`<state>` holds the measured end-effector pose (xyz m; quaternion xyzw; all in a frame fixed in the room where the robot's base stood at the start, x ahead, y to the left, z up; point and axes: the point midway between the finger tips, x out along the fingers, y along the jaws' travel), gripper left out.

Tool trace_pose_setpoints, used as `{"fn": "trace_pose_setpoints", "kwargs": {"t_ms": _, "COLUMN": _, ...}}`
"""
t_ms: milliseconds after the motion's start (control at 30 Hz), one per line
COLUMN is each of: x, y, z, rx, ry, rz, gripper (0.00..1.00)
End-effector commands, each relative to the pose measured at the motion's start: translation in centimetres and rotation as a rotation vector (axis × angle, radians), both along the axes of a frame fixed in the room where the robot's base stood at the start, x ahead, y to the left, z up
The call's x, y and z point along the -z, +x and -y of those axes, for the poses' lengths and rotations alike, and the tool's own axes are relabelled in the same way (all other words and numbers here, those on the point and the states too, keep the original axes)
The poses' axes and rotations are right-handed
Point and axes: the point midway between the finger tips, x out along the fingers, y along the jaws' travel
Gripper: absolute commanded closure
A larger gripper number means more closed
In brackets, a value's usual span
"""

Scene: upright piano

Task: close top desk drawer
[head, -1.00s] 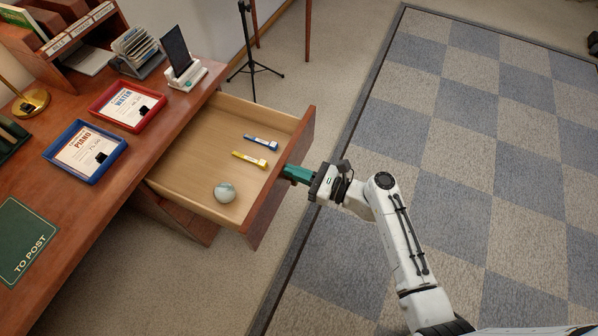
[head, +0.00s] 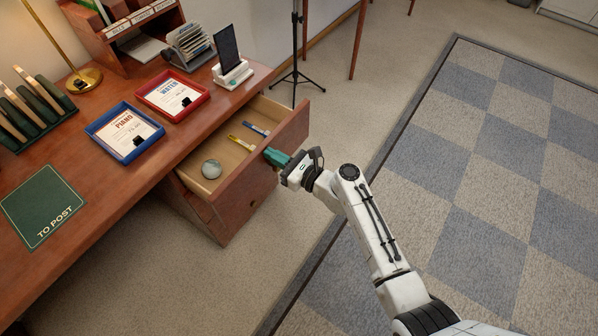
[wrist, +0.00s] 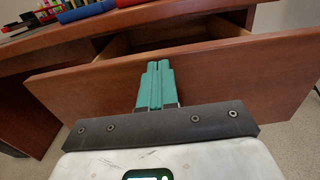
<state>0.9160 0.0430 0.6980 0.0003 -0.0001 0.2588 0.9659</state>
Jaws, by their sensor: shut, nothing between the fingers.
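The top desk drawer (head: 262,165) is partly open, sticking out from the wooden desk (head: 95,197). Inside it lie a grey ball (head: 211,169), a yellow item (head: 241,143) and a blue item (head: 256,129). My gripper (head: 272,155) has green fingers, shut and empty, at the outer face of the drawer front near its upper edge. In the wrist view the shut fingers (wrist: 157,70) point at the drawer front (wrist: 220,72), with the open gap of the drawer behind its top edge. The fingertips look to be touching the front, though the exact contact is hard to see.
On the desk are a blue tray (head: 98,141), a red tray (head: 179,113), a phone on a stand (head: 232,76) and a green "TO POST" mat (head: 43,207). A black tripod (head: 296,78) stands behind the drawer. The checkered carpet (head: 480,170) at right is clear.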

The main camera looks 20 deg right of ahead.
Motion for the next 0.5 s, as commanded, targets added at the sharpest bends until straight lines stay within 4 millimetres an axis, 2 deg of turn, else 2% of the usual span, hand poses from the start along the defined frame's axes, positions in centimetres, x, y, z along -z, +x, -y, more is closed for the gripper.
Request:
{"fn": "trace_pose_setpoints", "kwargs": {"t_ms": 33, "x": 0.3, "y": 1.4, "z": -0.9, "rx": -0.005, "ry": 0.0, "rz": 0.004, "gripper": 1.0}}
{"fn": "trace_pose_setpoints", "kwargs": {"t_ms": 200, "x": 0.4, "y": 5.5, "z": -3.3, "rx": -0.004, "ry": -0.002, "rz": 0.003, "gripper": 1.0}}
{"fn": "trace_pose_setpoints", "kwargs": {"t_ms": 500, "x": 0.4, "y": 11.4, "z": -6.7, "rx": -0.003, "ry": -0.001, "rz": 0.003, "gripper": 1.0}}
